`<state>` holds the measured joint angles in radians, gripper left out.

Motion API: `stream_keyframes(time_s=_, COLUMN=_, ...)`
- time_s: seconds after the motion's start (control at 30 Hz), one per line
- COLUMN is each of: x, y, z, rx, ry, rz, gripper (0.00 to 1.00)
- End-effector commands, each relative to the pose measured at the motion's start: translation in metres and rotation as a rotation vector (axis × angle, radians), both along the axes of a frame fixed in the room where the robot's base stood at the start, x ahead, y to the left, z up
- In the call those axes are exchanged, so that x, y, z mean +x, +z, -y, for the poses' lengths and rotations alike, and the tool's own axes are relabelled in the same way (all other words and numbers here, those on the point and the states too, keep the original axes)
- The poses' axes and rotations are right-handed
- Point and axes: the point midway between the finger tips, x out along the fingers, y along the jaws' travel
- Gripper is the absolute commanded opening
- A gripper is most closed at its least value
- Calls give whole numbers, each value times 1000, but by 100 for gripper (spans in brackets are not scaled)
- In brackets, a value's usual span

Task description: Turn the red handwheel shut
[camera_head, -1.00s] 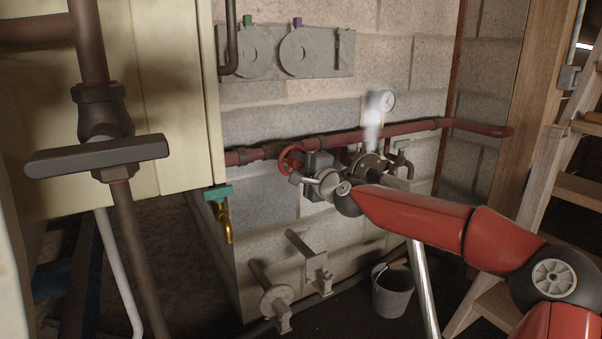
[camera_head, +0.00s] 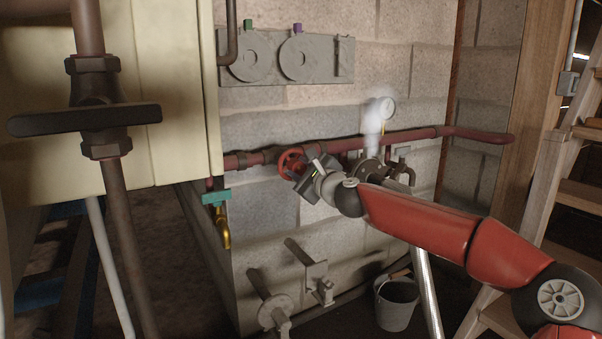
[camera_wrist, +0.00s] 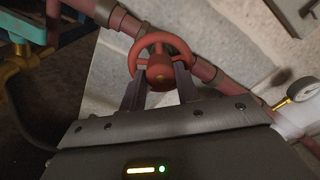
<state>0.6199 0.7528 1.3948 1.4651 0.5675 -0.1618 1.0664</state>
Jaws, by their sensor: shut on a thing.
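The red handwheel (camera_head: 292,163) sits on the dark red pipe (camera_head: 400,137) along the block wall. In the wrist view the handwheel (camera_wrist: 160,62) is straight ahead, its hub and lower rim between my two fingers. My gripper (camera_wrist: 161,85) is shut on the handwheel. In the head view my gripper (camera_head: 303,176) reaches it from the right and partly covers it. The fingertips' exact contact is partly hidden behind the wheel.
White vapour rises by a gauge (camera_head: 386,108) right of the handwheel. A teal-handled brass tap (camera_head: 222,225) is at left. Wall brackets (camera_head: 318,280) and a grey bucket (camera_head: 396,302) are below. A dark lever valve (camera_head: 85,119) stands in the left foreground; a wooden ladder (camera_head: 560,180) is at right.

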Motion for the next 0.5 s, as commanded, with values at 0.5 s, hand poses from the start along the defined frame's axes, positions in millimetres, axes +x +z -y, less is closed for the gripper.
stream_keyframes(time_s=0.5, x=0, y=-1, z=0, rx=27, ry=1, rz=-21, gripper=9)
